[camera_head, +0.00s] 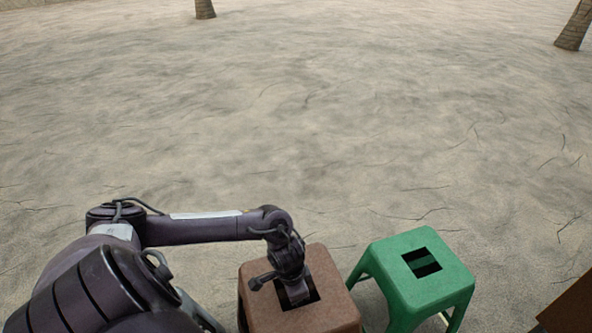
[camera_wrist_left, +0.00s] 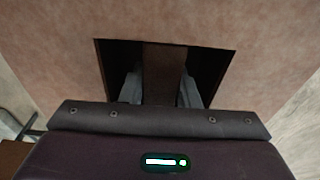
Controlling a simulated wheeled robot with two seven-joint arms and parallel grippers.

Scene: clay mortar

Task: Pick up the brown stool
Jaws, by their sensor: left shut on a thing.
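The brown stool (camera_head: 325,312) stands at the bottom middle of the head view, with a dark square opening in its seat. My left arm comes in from the left, and my left gripper (camera_head: 296,296) points down into that opening. In the left wrist view the brown seat (camera_wrist_left: 200,22) fills most of the picture. There my left gripper (camera_wrist_left: 160,90) has one finger on each side of the brown bar (camera_wrist_left: 163,72) that crosses the opening, and it is shut on this bar. The fingertips are hidden inside the opening. My right gripper is not in view.
A green stool (camera_head: 403,277) with a similar opening stands close to the right of the brown one. A brown object (camera_head: 572,308) shows at the lower right edge. Two trunks (camera_head: 205,9) (camera_head: 575,27) stand far back. The sandy ground between is clear.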

